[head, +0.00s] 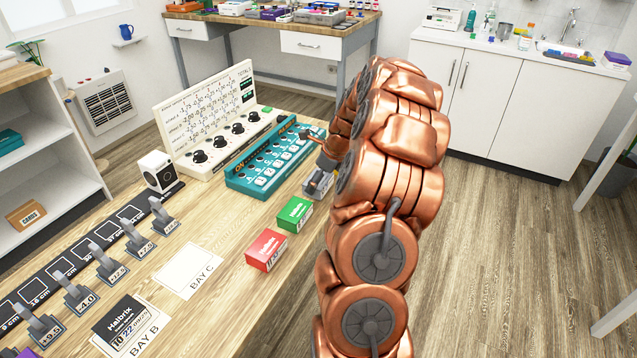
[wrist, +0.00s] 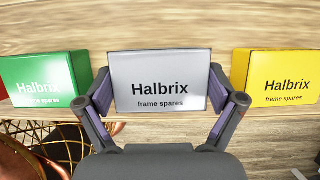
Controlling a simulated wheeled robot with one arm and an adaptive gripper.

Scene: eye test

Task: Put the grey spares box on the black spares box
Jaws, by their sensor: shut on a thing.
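The grey spares box (wrist: 160,72), labelled Halbrix, sits between the two fingers of my gripper (wrist: 160,90) in the wrist view. The fingers press on its left and right sides. In the head view my gripper (head: 321,172) is beside the green box near the table's right edge, and the grey box (head: 316,187) is partly hidden by it. I cannot tell whether the grey box touches the table. The black spares box (head: 119,317) lies flat on the white BAY B card (head: 143,343) at the front left.
A green box (head: 294,214) and a red box (head: 266,250) stand between. A yellow box (wrist: 277,77) is right of the grey one in the wrist view. The empty BAY C card (head: 188,270), a row of grey levers (head: 112,264) and a teal panel (head: 268,163) are nearby.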

